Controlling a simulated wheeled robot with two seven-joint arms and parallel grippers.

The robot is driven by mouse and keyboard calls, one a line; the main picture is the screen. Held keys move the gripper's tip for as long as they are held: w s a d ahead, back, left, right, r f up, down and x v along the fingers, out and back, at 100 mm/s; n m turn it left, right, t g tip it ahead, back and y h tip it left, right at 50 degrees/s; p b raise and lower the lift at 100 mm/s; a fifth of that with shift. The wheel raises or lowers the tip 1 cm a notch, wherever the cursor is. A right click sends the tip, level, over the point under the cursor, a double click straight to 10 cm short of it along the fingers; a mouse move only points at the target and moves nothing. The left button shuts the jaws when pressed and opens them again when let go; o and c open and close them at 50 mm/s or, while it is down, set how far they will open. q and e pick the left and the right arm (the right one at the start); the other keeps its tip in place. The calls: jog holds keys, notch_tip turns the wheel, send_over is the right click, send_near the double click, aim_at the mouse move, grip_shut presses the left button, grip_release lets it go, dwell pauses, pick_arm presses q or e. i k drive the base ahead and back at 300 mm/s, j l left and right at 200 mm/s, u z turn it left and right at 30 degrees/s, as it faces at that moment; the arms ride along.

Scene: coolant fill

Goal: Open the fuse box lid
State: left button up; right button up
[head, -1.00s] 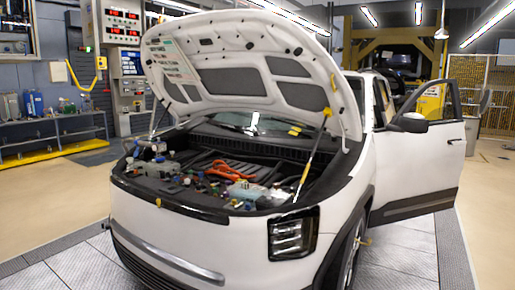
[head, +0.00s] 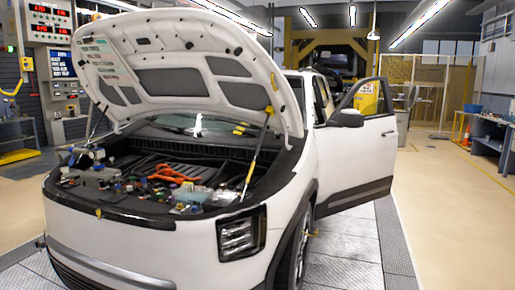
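A white car (head: 170,245) stands in the middle of the head view with its hood (head: 190,65) raised on a strut. The engine bay (head: 150,180) is open and full of small parts, with orange cables (head: 172,174) in the middle. A pale, translucent box or tank (head: 222,198) sits at the front right of the bay. I cannot tell which part is the fuse box, or how its lid stands, at this distance. Neither of my grippers is in view.
The car's door (head: 355,150) stands open on the right, over the floor beside the car. A control panel (head: 50,60) is at the far left. A workbench (head: 492,135) and orange cone (head: 466,138) are at the right.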

aim_at(220, 198)
jog(key=i+j+z, duration=0.15)
jog(key=i+j, duration=0.2)
jog(key=i+j+z, duration=0.15)
jog(key=i+j, duration=0.2)
jog(key=i+j+z, duration=0.15)
jog(key=i+j, duration=0.15)
jog(key=j, duration=0.25)
jog(key=i+j+z, duration=0.15)
jog(key=i+j, duration=0.15)
jog(key=j, duration=0.2)
